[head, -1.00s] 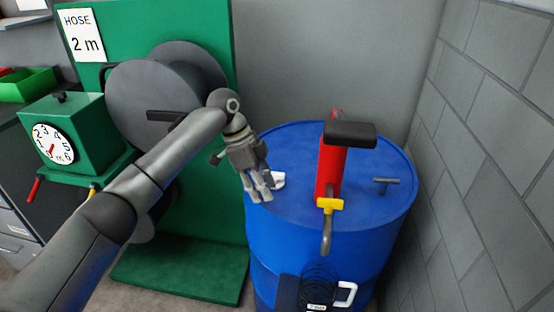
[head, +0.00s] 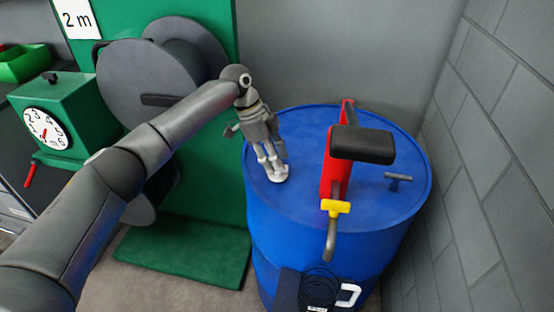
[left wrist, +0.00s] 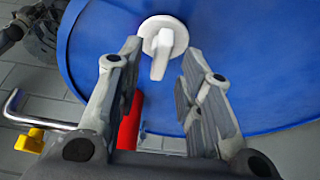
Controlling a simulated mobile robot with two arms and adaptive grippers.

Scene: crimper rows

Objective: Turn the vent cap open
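The white vent cap (head: 279,176), a round base with a raised grip bar, sits on the left part of the blue drum's top (head: 300,195). In the left wrist view the cap (left wrist: 159,58) shows beyond the fingertips, roughly centred between them. My left gripper (head: 271,161) points down over the cap and partly covers it in the head view. In the left wrist view its two fingers (left wrist: 163,58) are spread apart, with nothing held between them. I cannot tell whether they touch the cap. My right gripper is not in view.
A red pump (head: 334,165) with a black handle (head: 362,145) and yellow lever (head: 336,207) stands on the drum, right of the cap. A grey T-handle (head: 398,179) is farther right. A green hose-reel stand (head: 208,200) is at left; a block wall (head: 495,160) is at right.

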